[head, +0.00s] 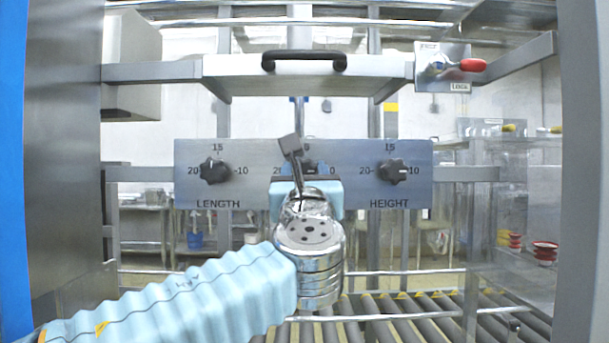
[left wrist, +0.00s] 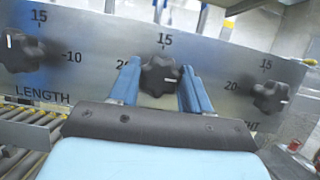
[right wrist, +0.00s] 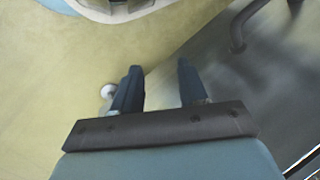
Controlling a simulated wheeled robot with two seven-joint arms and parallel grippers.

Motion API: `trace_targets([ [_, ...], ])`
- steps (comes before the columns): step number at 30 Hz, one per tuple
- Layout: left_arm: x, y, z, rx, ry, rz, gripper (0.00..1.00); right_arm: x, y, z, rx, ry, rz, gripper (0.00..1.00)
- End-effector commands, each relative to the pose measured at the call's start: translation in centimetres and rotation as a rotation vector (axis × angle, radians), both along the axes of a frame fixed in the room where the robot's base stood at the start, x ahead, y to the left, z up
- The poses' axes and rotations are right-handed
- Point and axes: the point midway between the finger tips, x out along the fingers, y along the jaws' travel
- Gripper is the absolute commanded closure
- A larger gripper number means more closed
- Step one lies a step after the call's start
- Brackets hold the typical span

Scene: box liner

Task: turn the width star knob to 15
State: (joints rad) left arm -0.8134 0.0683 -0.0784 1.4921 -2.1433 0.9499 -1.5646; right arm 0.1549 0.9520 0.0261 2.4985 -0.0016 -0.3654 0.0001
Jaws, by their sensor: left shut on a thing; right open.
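The width star knob (left wrist: 160,76) is black and sits in the middle of the grey panel (left wrist: 90,55). A 15 shows above it and part of the 20 to its left; its 10 is hidden by a finger. A faint pale mark on the knob seems to point right. My left gripper (left wrist: 158,90) is shut on the knob, one blue finger on each side. In the head view my left gripper (head: 307,183) largely hides the knob (head: 309,167) and its label. My right gripper (right wrist: 158,85) is open and empty, away from the panel.
The length knob (head: 215,171) on the left points up to 15. The height knob (head: 392,172) on the right points to 10. A plate with a black handle (head: 304,60) is above the panel, and a roller conveyor (head: 400,318) runs below.

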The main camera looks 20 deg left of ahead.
Motion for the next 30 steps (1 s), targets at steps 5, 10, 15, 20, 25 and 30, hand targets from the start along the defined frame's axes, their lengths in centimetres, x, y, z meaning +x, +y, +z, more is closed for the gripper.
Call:
trace_targets([
  [5, 0.0, -0.1, -0.1, -0.075, -0.023, 0.000, 0.83, 0.0, -0.1, -0.5, -0.002, -0.001, -0.003, 0.57],
  [10, 0.0, -0.1, -0.1, -0.200, -0.057, 0.000, 0.83, 0.1, -0.3, -0.9, -0.004, -0.002, -0.005, 0.57],
  [15, 0.1, -0.2, 0.0, -0.352, -0.101, 0.000, 0.83, 0.1, -0.4, -1.1, -0.005, -0.002, -0.006, 0.57],
  [20, 0.1, -0.3, 0.1, -0.498, -0.143, 0.000, 0.83, 0.1, -0.4, -0.9, -0.005, -0.002, -0.006, 0.57],
  [25, 0.1, -0.3, 0.2, -0.654, -0.188, 0.000, 0.83, 0.1, -0.2, -0.4, -0.003, -0.001, -0.004, 0.57],
  [30, 0.1, -0.4, 0.4, -0.809, -0.233, 0.000, 0.83, 0.0, 0.0, 0.2, 0.000, 0.000, 0.000, 0.57],
])
